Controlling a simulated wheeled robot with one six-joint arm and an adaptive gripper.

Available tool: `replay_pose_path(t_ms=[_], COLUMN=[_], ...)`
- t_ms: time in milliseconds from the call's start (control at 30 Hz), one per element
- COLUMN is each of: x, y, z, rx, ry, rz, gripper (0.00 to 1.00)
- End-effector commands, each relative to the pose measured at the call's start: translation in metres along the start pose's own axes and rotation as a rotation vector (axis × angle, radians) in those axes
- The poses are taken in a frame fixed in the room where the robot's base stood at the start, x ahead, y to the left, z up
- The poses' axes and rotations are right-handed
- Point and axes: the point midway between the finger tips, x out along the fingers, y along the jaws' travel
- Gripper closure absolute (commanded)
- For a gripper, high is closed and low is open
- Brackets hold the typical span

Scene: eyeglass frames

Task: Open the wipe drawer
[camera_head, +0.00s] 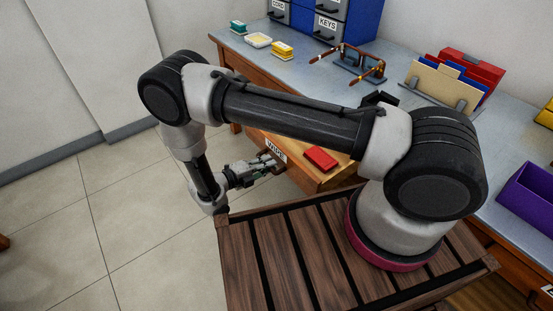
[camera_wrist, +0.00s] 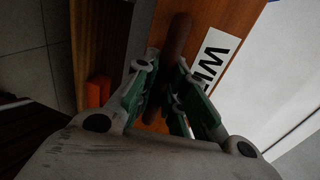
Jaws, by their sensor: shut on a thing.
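The wipe drawer (camera_head: 314,181) is wooden and stands out from under the grey-topped desk, with part of its inside showing. Its front carries a white label (camera_head: 277,148), which partly shows in the wrist view (camera_wrist: 214,62). A brown bar handle (camera_wrist: 180,38) runs along the drawer front. My gripper (camera_head: 274,162) is at the drawer front, below the label. In the wrist view my gripper (camera_wrist: 168,88) has its fingers shut around the handle, one on each side. A flat red item (camera_head: 320,158) lies at the drawer; its underside contact is unclear.
The desk (camera_head: 310,75) holds brown eyeglasses (camera_head: 350,62) on a stand, small coloured boxes (camera_head: 282,50), a file holder (camera_head: 445,85) and a purple bin (camera_head: 525,195). Blue cabinets (camera_head: 360,20) stand behind. Tiled floor (camera_head: 130,220) at the left is clear.

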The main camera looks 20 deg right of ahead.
Motion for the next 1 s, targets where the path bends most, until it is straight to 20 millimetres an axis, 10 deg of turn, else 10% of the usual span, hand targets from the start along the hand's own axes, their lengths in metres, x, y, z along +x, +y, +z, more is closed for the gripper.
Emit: replay_pose_path(t_ms=[533,667,1000], x=[-0.0106,-0.0105,-0.0116], y=[0.0025,0.0024,0.0022], z=[0.0007,0.0006,0.0005], rx=[0.000,0.000,0.000], ry=[-0.001,-0.001,-0.001], rz=[0.001,0.001,0.000], gripper=[1.00,0.67,0.65])
